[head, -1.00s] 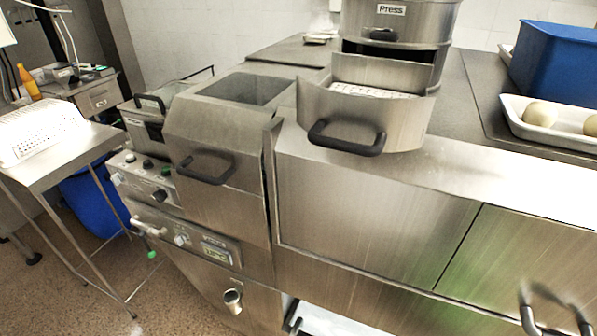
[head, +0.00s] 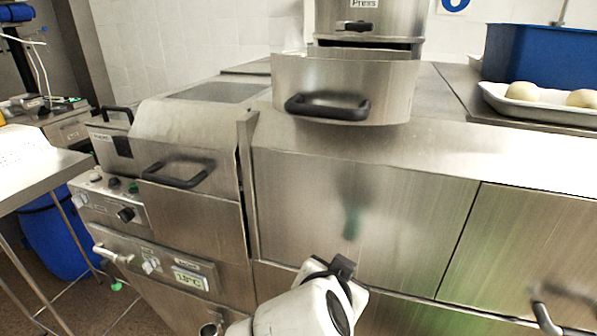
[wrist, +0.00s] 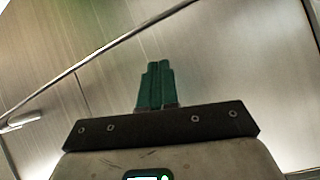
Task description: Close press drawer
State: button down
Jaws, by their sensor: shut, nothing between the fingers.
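The press (head: 365,22) is a round steel machine on the counter with a "Press" label. Its drawer (head: 345,85) is pulled out toward me, with a curved steel front and a black handle (head: 327,106). My gripper shows in the wrist view (wrist: 155,85) with its green fingers together and nothing between them, in front of a steel cabinet front. In the head view my arm reaches in from the bottom, with the gripper below the drawer and apart from it.
A steel machine with a black handle (head: 178,175) and control knobs stands at left. At right are a white tray (head: 545,108) with dough balls and a blue crate (head: 540,55). The steel cabinet front (head: 360,215) lies below the drawer.

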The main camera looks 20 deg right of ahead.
jog(key=a+r+m+t+h+b, duration=0.2)
jog(key=a+r+m+t+b, duration=0.3)
jog(key=a+r, duration=0.55)
jog(key=s+a+r+m+h+b, duration=0.2)
jog(key=s+a+r+m, duration=0.15)
jog(key=r+m, duration=0.35)
jog(key=s+a+r+m+h+b, duration=0.2)
jog(key=s+r+m, duration=0.2)
jog(key=r, duration=0.4)
jog(key=f+p+x, duration=0.1)
jog(key=p+x, duration=0.2)
jog(key=x, duration=1)
jog(key=shift+w+d+g, duration=0.2)
jog(key=shift+d+g, duration=0.1)
jog(key=shift+r, duration=0.15)
jog(key=b+x, duration=0.1)
jog(key=x, duration=0.3)
jog(key=w+a+b+x, duration=0.1)
jog(key=x, duration=0.4)
jog(key=b+x, duration=0.1)
jog(key=x, duration=0.3)
jog(key=shift+w+f, duration=0.25)
jog(key=shift+w, duration=0.1)
jog(key=shift+a, duration=0.1)
